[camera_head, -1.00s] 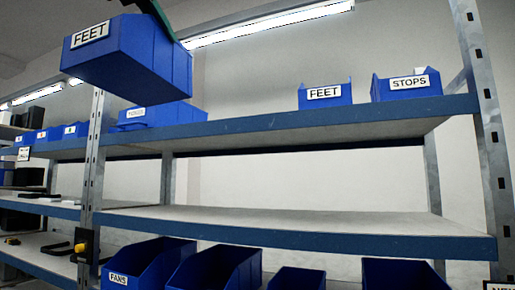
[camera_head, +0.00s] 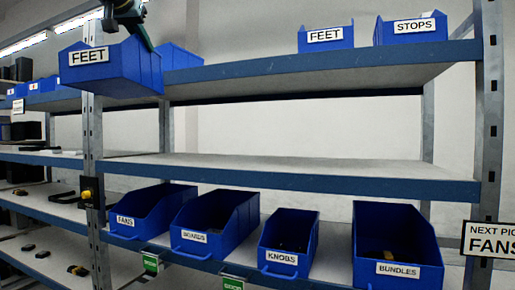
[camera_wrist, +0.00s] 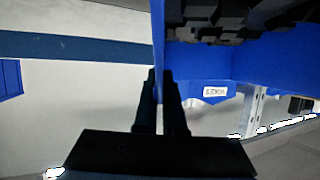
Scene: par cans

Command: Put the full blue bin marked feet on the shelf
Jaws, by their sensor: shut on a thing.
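A blue bin marked FEET (camera_head: 110,70) hangs in the air at the upper left of the head view, in front of the upper shelf (camera_head: 320,64) and the left post. My gripper (camera_head: 146,42) holds it from above by a wall. In the wrist view my gripper (camera_wrist: 160,88) is shut on the thin blue wall of the bin (camera_wrist: 240,62). Dark lumpy pieces (camera_wrist: 235,18) lie inside it. Another blue bin marked FEET (camera_head: 325,37) stands on the upper shelf. The middle shelf (camera_head: 320,172) is bare in its visible centre.
A bin marked STOPS (camera_head: 410,28) stands at the upper shelf's right. Another blue bin (camera_head: 180,58) is partly hidden behind the held bin. Lower bins include FANS (camera_head: 150,208) and BUNDLES (camera_head: 398,245). Steel posts (camera_head: 93,150) stand left and right. Upper-shelf room lies left of the standing FEET bin.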

